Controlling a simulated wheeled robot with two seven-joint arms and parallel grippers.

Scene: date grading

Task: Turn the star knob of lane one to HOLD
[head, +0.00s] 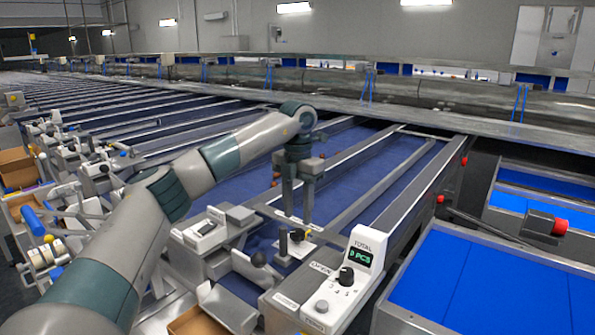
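My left gripper (298,215) points straight down, its two fingers apart with nothing seen between them. Just below the fingertips is a small dark knob (297,235) on a pale plate with a yellow marking (314,240). The fingertips look a little above the knob; I cannot tell whether they touch it. A larger black knob (346,276) sits on the white counter box whose green display (360,256) reads "0 PCS" under "TOTAL". The knob's setting and any HOLD lettering are too small to read. My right gripper is not in view.
A white box (205,229) is farther left. Metal lane rails (390,215) flank the blue lane belt. A blue-lined bin (480,290) with red-ended fittings (560,226) lies right.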

